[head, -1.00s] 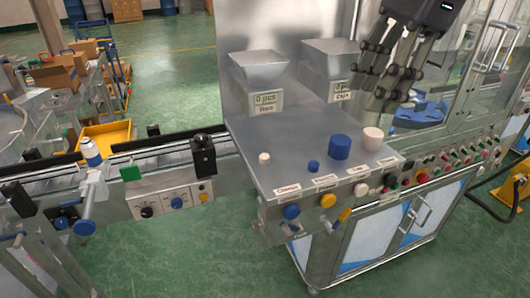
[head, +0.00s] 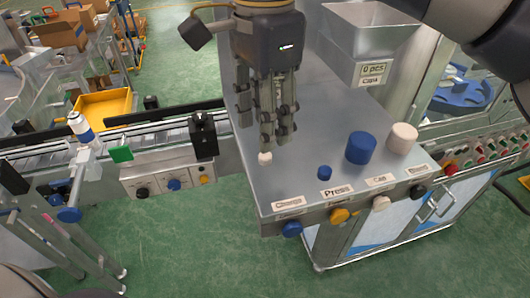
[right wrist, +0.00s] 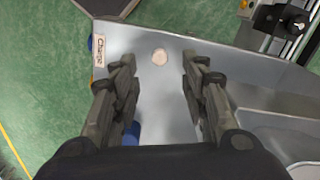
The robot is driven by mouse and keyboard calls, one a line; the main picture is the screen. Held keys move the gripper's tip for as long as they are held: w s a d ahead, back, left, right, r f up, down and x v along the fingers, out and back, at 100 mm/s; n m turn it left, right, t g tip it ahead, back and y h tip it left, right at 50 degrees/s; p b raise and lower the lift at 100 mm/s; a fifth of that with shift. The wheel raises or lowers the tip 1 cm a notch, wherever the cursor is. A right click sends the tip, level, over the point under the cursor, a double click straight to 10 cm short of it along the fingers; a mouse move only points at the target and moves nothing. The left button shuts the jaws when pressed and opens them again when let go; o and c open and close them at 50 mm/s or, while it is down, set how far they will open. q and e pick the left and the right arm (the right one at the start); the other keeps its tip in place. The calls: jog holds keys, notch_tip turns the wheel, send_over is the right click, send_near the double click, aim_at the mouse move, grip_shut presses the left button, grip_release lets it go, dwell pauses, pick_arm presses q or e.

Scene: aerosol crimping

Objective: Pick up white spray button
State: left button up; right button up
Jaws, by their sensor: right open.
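The small white spray button (head: 265,158) sits on the left part of the metal shelf (head: 300,180). It also shows in the right wrist view (right wrist: 160,57), ahead of the fingertips and between their lines. My right gripper (head: 276,140) points down above and just behind the button in the head view, its fingers apart. In the right wrist view the open right gripper (right wrist: 157,62) has nothing between its fingers. My left gripper is not in view.
A metal hopper (head: 366,40) is behind. A conveyor (head: 150,135) with a white-and-blue can (head: 80,127) runs left.

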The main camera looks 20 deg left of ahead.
aim_at(266, 154)
jog(key=shift+w+f, duration=0.15)
jog(key=shift+f, duration=0.2)
notch_tip(266, 154, down, 4)
jog(key=shift+d+f+p, duration=0.1)
jog(key=shift+f+p, duration=0.05)
jog(key=shift+p, duration=0.25)
jog(key=shift+f, duration=0.3)
jog(key=shift+c, duration=0.8)
jog(key=c, duration=0.4)
jog(key=shift+c, duration=1)
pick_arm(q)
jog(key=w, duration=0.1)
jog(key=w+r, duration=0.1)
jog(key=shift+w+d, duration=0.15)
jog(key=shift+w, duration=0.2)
